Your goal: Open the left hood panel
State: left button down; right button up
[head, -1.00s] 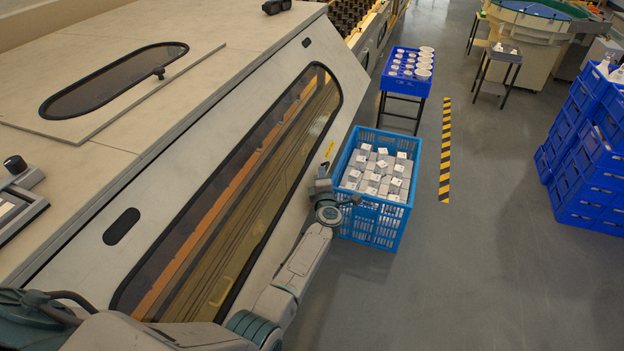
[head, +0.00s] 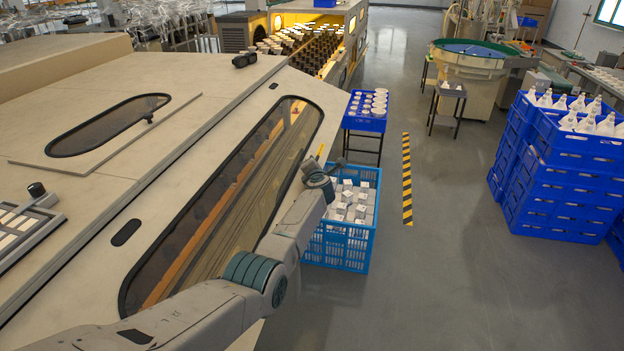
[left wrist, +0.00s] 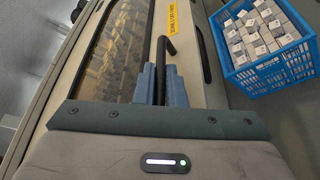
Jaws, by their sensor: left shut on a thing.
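The hood panel (head: 235,185) is a sloped beige cover with a long dark-framed window on the near side of the machine. Its lower edge is partly hidden behind my left arm in the head view. My left gripper (head: 322,174) is at the panel's far end, beside the yellow label. In the left wrist view, the blue-grey fingers of my left gripper (left wrist: 162,82) are shut on a black bar handle (left wrist: 162,55), which stands out between them beside the window (left wrist: 120,50). I cannot tell whether the panel is lifted. My right gripper is not in view.
A blue crate of white boxes (head: 340,235) stands on the floor just beyond my left gripper. Behind it is a blue tray of white cups (head: 365,110) on a stand. Stacked blue crates (head: 560,160) stand at right.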

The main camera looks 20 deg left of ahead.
pick_arm(q)
jog(key=shift+d+r, duration=0.1)
jog(key=shift+r, duration=0.15)
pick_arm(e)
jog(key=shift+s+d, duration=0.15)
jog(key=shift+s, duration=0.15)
pick_arm(q)
jog(key=c, duration=1.5)
grip_release()
jog(key=shift+r, duration=0.1)
jog(key=shift+s, duration=0.1)
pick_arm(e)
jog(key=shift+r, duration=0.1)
